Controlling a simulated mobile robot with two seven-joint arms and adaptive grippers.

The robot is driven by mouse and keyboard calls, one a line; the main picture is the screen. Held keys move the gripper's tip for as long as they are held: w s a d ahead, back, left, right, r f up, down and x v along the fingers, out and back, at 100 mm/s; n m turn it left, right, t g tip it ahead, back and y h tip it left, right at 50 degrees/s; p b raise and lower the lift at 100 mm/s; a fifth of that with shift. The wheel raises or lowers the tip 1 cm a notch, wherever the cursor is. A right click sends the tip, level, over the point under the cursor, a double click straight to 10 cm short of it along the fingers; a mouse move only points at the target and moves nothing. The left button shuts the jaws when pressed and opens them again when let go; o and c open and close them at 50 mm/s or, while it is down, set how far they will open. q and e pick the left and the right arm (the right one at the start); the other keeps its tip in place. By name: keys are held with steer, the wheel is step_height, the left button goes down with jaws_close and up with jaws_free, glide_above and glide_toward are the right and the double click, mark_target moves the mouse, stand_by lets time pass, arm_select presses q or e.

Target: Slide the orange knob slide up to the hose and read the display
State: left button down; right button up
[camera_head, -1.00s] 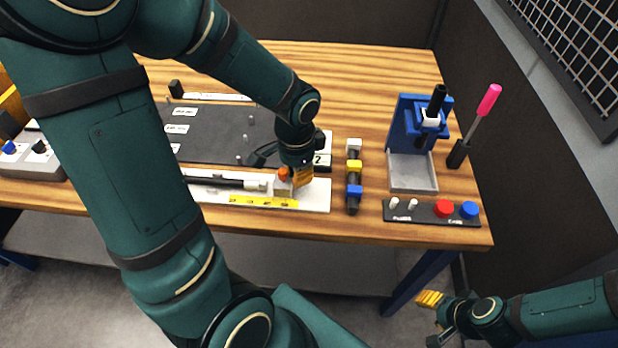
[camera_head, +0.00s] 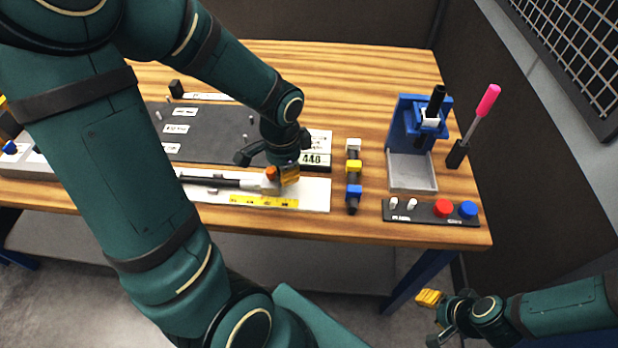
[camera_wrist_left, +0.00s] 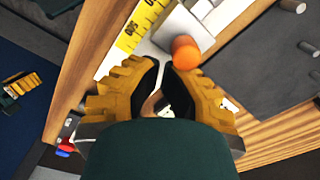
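The orange knob (camera_head: 271,173) stands on a pale slide block (camera_head: 262,186) on a white board (camera_head: 317,195); the knob also shows in the left wrist view (camera_wrist_left: 185,52). The dark hose (camera_head: 210,182) lies left of the block; its pale end is at or very near the block, and I cannot tell if they touch. My left gripper (camera_head: 284,176) is at the knob's right side. In the left wrist view its fingertips (camera_wrist_left: 165,66) are almost together, with the knob just beyond them, not between. The display (camera_head: 315,159) appears to read 448, small. My right gripper (camera_head: 430,299) is off the table.
A yellow scale strip (camera_head: 263,202) runs along the board's front. A dark plate with pegs (camera_head: 215,125) lies behind. To the right are a rack with coloured blocks (camera_head: 353,178), a blue fixture (camera_head: 404,118) and a button panel (camera_head: 425,213).

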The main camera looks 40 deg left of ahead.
arm_select(q)
steer(key=shift+s+a, duration=0.3)
steer(key=shift+a, duration=0.1)
stand_by(1.2)
steer(key=shift+d, duration=0.15)
stand_by(0.5)
steer(key=shift+r+p, duration=0.2)
steer(key=shift+p, duration=0.1)
step_height(320, 180, up, 7)
steer(key=p, duration=0.5)
steer(key=shift+f, duration=0.2)
steer(key=shift+w, duration=0.15)
